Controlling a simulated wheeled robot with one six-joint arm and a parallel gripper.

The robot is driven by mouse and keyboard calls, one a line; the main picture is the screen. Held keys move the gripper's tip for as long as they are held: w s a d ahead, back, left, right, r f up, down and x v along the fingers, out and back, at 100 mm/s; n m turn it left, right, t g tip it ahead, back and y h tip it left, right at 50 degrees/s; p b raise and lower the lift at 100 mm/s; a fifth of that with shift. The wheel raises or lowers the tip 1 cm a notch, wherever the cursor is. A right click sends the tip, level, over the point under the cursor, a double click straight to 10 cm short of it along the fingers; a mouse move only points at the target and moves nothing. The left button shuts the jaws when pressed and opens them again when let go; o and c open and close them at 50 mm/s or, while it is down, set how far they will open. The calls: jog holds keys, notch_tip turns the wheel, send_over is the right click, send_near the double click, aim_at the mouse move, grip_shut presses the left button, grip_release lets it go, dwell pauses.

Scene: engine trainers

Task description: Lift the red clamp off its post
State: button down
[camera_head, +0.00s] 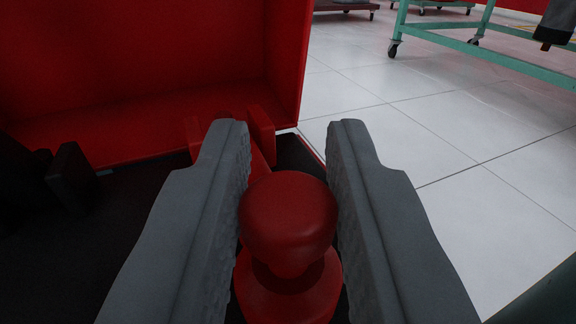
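A red piece with a rounded knob top (288,215) and a wider red body below it stands between the two grey fingers of my gripper (290,132). I take it for the red clamp. The fingers are apart, one on each side of the knob, and their tips reach past it. The knob nearly fills the gap. I cannot tell whether the fingers press on it or leave a thin space. The post and the lower part of the clamp are hidden below the knob and fingers.
A large red panel (140,75) rises behind at the left. A red upright bracket (261,135) stands just beyond the fingertips. A black block (72,178) sits on the dark surface at the left. Pale tiled floor (440,130) is open at the right, with a green wheeled frame (480,55) farther back.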

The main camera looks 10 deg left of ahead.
jog(key=shift+r, duration=0.1)
jog(key=shift+w+a+r+n+g+h, duration=0.15)
jog(key=shift+r+n+g+h, duration=0.1)
jog(key=shift+g, duration=0.4)
jog(key=shift+w+a+r+n+g+h, duration=0.1)
jog(key=shift+r+n+g+h, duration=0.15)
jog(key=shift+g, duration=0.4)
jog(key=shift+w+a+r, duration=0.15)
jog(key=shift+w+r, duration=0.2)
jog(key=shift+r, duration=0.3)
jog(key=shift+w+a+r+n+g+h, duration=0.25)
jog(key=shift+w+a+r+g, duration=0.15)
jog(key=shift+g, duration=0.2)
jog(key=shift+w+a+r+n+g+h, duration=0.2)
jog(key=shift+w+r+g+h, duration=0.1)
jog(key=shift+r+g, duration=0.25)
jog(key=shift+w+a+r, duration=0.3)
jog(key=shift+w+a, duration=0.05)
jog(key=shift+w, duration=0.2)
jog(key=shift+w+a+r, duration=0.3)
jog(key=shift+w+a, duration=0.05)
jog(key=shift+w, duration=0.2)
jog(key=shift+w+a+r, duration=0.15)
jog(key=shift+w+a, duration=0.4)
jog(key=shift+w, duration=0.1)
jog(key=shift+a, duration=0.1)
